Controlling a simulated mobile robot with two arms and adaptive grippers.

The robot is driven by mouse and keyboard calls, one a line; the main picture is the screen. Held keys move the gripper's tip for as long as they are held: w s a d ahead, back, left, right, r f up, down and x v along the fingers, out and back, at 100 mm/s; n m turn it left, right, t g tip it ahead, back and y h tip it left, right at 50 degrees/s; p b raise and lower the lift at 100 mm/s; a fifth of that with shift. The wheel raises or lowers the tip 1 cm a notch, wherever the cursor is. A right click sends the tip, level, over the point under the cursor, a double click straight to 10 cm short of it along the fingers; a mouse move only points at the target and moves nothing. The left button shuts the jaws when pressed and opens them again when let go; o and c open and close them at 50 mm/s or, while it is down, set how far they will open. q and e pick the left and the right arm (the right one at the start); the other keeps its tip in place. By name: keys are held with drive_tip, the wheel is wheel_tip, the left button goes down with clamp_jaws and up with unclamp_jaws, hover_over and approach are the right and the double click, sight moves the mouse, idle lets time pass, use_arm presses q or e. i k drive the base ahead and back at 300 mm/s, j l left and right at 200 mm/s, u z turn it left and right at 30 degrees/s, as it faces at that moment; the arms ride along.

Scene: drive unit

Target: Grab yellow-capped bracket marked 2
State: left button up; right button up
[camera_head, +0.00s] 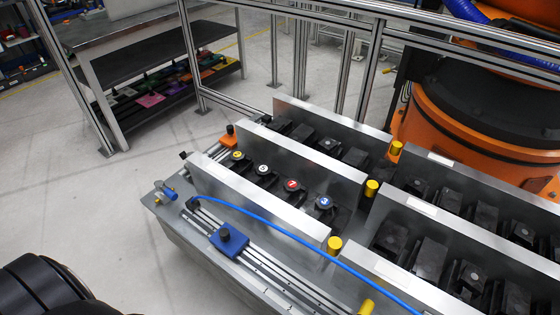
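The yellow-capped bracket (237,156) sits in the near row of the metal fixture, at its far left end. Its cap carries a dark mark too small to read surely. To its right in the same row are a white-capped bracket (262,169), a red-capped bracket (291,184) and a blue-capped bracket (324,202) marked 3. The metal wall in front hides their lower parts. A black rounded part at the bottom left seems to be my own arm; neither gripper's fingers show.
Upright metal plates (258,200) border the rows, with several yellow posts (372,188) between them. A blue hose (270,230) and a blue clamp block (229,238) lie along the front. An orange robot base (470,125) stands behind right. Floor at left is clear.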

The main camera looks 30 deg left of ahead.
sight(238, 163)
drive_tip(key=j+z, duration=0.2)
drive_tip(key=j, duration=0.2)
drive_tip(key=k+j+z, duration=0.2)
drive_tip(key=j, duration=0.25)
drive_tip(key=j+z, duration=0.2)
drive_tip(key=j, duration=0.2)
drive_tip(key=k+j+z, duration=0.2)
drive_tip(key=j, duration=0.2)
drive_tip(key=j+z, duration=0.2)
drive_tip(key=j, duration=0.2)
drive_tip(key=k+j+z, duration=0.2)
drive_tip(key=j, duration=0.15)
